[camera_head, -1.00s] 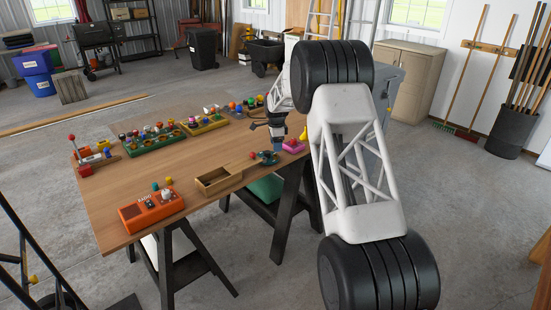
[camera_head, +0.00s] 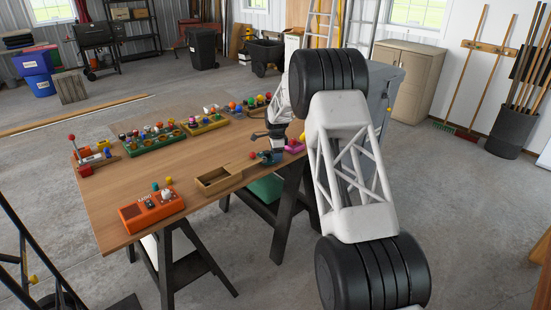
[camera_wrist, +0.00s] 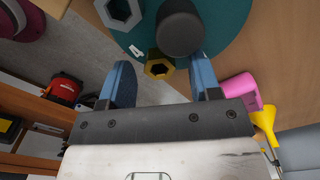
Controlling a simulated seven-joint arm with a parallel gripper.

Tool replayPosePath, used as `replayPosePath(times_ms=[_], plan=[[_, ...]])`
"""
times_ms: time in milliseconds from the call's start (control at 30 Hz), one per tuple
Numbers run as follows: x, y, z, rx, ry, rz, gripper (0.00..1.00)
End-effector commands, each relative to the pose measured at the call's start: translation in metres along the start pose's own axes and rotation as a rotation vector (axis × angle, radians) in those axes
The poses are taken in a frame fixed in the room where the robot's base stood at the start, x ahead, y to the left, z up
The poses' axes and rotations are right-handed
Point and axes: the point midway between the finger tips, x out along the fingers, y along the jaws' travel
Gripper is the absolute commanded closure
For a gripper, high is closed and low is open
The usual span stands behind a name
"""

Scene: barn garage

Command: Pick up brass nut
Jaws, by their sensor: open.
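The brass nut (camera_wrist: 158,66) is a gold hexagonal ring with a dark hole, seen in the wrist view at the edge of a round teal base (camera_wrist: 226,40). My gripper (camera_wrist: 162,72) is open, with its two blue fingers to the left and right of the nut. The nut shows between the fingertips; I cannot tell whether either touches it. A dark cylinder (camera_wrist: 180,28) stands right beside the nut, near the right finger. A grey hexagonal nut (camera_wrist: 120,12) lies on the base at upper left.
A pink block (camera_wrist: 242,92) and a yellow funnel-shaped piece (camera_wrist: 264,122) are right of my gripper. On the wooden table (camera_head: 150,175) are an open wooden box (camera_head: 218,181), an orange device (camera_head: 150,211) and a green tray (camera_head: 155,144). The table's middle is clear.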

Motion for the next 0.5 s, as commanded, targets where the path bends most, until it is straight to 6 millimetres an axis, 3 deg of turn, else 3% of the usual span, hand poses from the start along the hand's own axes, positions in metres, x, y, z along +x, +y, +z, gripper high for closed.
replayPosePath(times_ms=[167, 500], plan=[[0.0, 0.0, 0.0001, 0.0, 0.0, 0.0, 0.44], [0.0, 0.0, 0.0, 0.0, 0.0, 0.0, 0.96]])
